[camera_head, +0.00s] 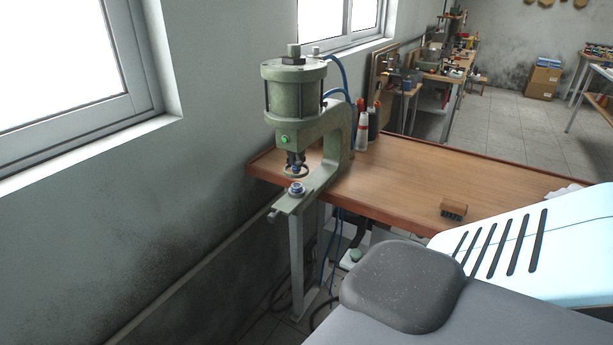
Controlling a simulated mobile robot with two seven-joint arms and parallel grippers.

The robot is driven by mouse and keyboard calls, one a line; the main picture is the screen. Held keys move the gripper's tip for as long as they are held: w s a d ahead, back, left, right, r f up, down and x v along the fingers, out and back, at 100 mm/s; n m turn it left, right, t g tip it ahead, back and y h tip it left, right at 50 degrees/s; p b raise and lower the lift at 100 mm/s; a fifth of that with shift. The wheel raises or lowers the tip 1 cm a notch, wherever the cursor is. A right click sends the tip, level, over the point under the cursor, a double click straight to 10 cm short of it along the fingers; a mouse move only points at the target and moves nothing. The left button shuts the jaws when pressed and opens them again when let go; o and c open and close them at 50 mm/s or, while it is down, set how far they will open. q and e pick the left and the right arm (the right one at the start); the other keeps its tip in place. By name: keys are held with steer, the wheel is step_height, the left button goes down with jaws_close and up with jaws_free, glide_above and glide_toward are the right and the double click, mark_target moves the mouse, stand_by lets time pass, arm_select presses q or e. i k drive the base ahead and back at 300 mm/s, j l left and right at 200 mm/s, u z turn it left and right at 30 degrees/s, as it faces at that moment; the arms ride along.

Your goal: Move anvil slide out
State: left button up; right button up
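The green pneumatic press (335,135) stands at the left end of the wooden table, near the wall. Its anvil slide (284,208) is the low green bar that extends forward past the table edge, with a knob-like end at the front. A round metal anvil (297,189) sits on top of it. The press head with a metal ring (296,170) hangs just above and behind the anvil. How far the slide is drawn out is hard to tell from this view. Neither of my grippers is in view.
The wooden table (400,180) is mostly clear, with a brush (453,208) near its front edge. Bottles (372,122) and a tube (362,132) stand behind the press. Blue hoses run behind it. The wall (200,230) is close on the left.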

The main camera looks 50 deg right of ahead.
mark_target(290, 201)
steer(key=z, duration=1.3)
